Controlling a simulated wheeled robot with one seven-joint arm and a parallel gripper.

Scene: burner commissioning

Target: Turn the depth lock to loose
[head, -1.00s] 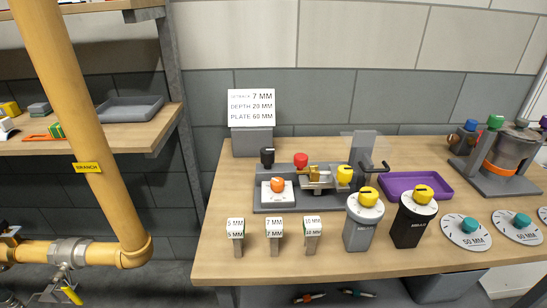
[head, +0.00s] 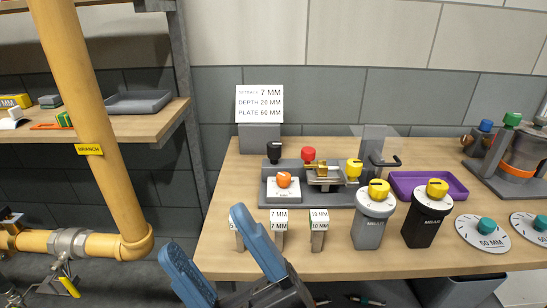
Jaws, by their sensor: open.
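A grey fixture (head: 330,199) stands on the bench in the head view and carries several knobs. It has a black knob (head: 274,151) and a red knob (head: 308,154) at the back. An orange knob (head: 284,179) sits on a white dial plate at the front left, and a yellow knob (head: 354,168) is at the right end. I cannot tell which knob is the depth lock. My gripper (head: 209,236) is open and empty, with blue fingers, in front of the bench's left front edge. It is apart from the fixture and partly hides the leftmost gauge block.
Labelled gauge blocks (head: 318,238) stand before the fixture. A grey post (head: 373,230) and a black post (head: 424,225), both yellow-knobbed, stand to the right. A purple tray (head: 399,199) lies behind them. A yellow pipe (head: 92,130) rises at the left. A sign (head: 260,104) stands behind.

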